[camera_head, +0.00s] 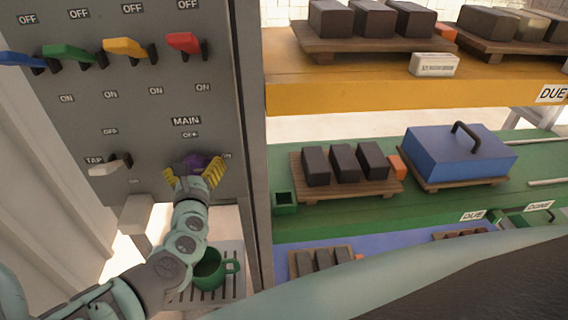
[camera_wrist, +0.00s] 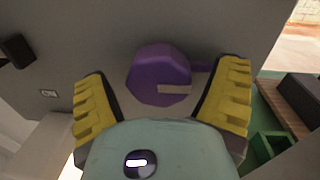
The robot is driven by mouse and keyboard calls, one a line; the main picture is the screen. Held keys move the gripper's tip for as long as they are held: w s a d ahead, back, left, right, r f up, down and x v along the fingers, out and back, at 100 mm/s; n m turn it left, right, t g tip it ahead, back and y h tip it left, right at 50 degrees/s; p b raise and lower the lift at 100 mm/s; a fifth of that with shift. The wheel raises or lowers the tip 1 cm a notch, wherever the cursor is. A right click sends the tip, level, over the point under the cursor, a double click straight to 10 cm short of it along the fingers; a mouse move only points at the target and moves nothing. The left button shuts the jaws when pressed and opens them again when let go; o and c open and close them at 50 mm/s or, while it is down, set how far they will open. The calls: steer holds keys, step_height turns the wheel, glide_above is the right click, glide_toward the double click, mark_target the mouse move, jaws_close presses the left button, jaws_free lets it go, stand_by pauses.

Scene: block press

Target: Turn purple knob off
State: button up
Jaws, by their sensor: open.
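The purple knob (camera_head: 195,163) is on the grey panel (camera_head: 160,75), below the "MAIN" label. In the head view it is partly hidden by my gripper (camera_head: 195,176). In the wrist view the purple knob (camera_wrist: 159,75) shows as a faceted round shape with a pale pointer bar on its lower right. My gripper (camera_wrist: 163,98) is open, with one yellow finger to the left of the knob and one to the right. Gaps show between the fingers and the knob in the wrist view; I cannot tell whether either finger touches it.
Blue (camera_head: 24,60), green (camera_head: 68,53), yellow (camera_head: 126,48) and red (camera_head: 184,43) levers line the panel's upper part. A white tap lever (camera_head: 108,166) is left of the knob. A green mug (camera_head: 208,270) stands below on a drip grate. Shelves with dark blocks stand right.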

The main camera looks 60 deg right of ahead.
steer(key=shift+d, duration=0.1)
steer(key=c, duration=1.2)
